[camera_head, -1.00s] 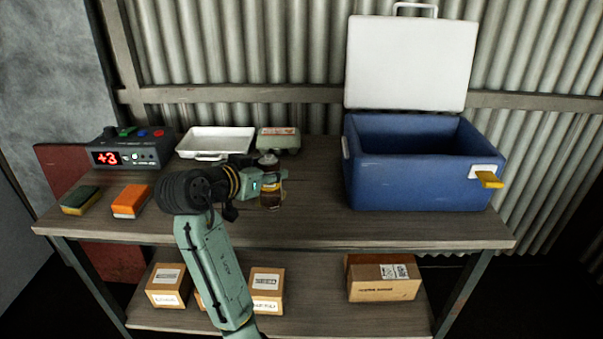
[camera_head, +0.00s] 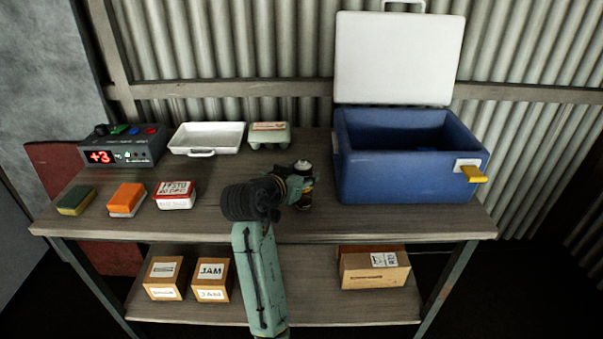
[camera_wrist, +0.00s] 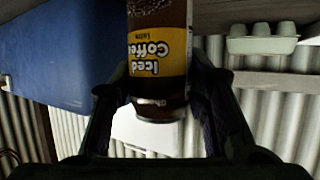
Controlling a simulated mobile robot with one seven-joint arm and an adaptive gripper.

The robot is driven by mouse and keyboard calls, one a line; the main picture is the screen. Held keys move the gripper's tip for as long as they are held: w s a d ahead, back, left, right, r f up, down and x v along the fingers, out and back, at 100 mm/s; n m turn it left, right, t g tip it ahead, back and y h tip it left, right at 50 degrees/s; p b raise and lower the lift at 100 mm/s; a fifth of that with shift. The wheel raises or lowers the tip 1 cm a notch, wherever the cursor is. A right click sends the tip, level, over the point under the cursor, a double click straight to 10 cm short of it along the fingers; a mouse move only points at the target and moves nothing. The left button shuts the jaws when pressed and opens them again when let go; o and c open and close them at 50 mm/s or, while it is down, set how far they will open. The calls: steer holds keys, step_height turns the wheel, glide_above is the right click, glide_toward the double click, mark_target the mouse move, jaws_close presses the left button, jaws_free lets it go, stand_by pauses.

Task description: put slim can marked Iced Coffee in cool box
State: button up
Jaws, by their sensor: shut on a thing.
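The slim can marked Iced Coffee (camera_wrist: 158,60) is dark brown with a yellow label. It shows upside down in the wrist view, between the two fingers of my gripper (camera_wrist: 160,100). In the head view the can (camera_head: 306,188) is upright at the end of my gripper (camera_head: 300,187), which is shut on it. My wrist hides part of it there. The blue cool box (camera_head: 400,178) stands open on the right of the bench, to the right of the can. Its white lid (camera_head: 398,58) is raised behind it. The box also shows in the wrist view (camera_wrist: 60,55).
A white tray (camera_head: 201,151), an egg carton (camera_head: 269,136), a control box reading +3 (camera_head: 122,147), two sponges and a red-and-white pack (camera_head: 175,195) stand on the left of the bench (camera_head: 385,222). Cartons sit on the lower shelf. A yellow latch (camera_head: 474,174) juts from the box's right side.

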steer(key=o, duration=1.4)
steer(key=shift+f, duration=0.1)
steer(key=shift+c, duration=0.2)
steer(key=b+v, duration=0.2)
steer(key=v, duration=1)
steer(key=shift+r, duration=0.25)
steer(key=shift+a, duration=0.1)
